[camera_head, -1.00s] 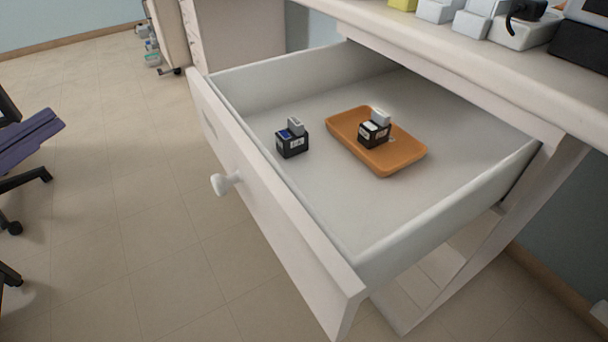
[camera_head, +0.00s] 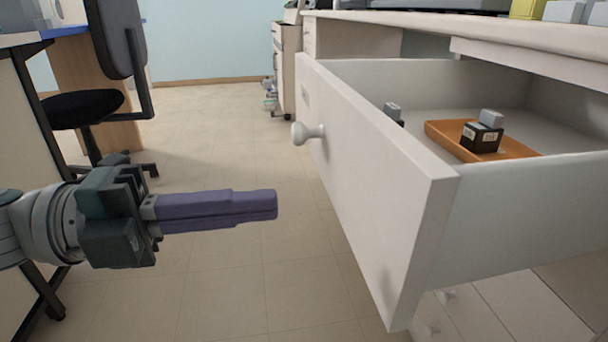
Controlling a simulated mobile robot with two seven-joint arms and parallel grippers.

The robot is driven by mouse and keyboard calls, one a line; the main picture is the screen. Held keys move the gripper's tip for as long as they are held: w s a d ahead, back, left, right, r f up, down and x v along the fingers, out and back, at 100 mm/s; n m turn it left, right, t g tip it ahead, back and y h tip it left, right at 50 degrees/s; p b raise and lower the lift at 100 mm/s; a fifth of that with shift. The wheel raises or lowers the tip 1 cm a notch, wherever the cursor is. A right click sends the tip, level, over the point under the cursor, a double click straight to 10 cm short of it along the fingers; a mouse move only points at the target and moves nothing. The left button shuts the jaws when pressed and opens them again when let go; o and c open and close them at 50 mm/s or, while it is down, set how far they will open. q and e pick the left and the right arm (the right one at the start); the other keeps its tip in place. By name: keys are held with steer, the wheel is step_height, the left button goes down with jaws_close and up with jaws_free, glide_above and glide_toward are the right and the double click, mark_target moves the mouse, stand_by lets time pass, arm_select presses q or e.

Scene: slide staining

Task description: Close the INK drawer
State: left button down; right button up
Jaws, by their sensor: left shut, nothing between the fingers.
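The white drawer (camera_head: 375,185) stands pulled far out from the desk on the right. Its round white knob (camera_head: 307,132) sits on the outer face of the front panel. I cannot read an INK label on the front. Inside are an orange tray (camera_head: 445,137) with a black ink box (camera_head: 481,138) on it, and a second small box (camera_head: 393,113) partly hidden behind the front panel. My left gripper (camera_head: 275,204) is shut and empty, its purple fingers pointing right toward the drawer front, left of it and apart from it. My right gripper is not in view.
The white desk top (camera_head: 470,27) runs above the drawer. More drawer fronts (camera_head: 500,310) show below. A black office chair (camera_head: 90,100) stands at the left. The tiled floor (camera_head: 215,130) between chair and drawer is clear.

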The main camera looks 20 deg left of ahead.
mark_target(357, 196)
arm_select(q)
steer(key=x, duration=0.7)
steer(key=shift+b, duration=0.35)
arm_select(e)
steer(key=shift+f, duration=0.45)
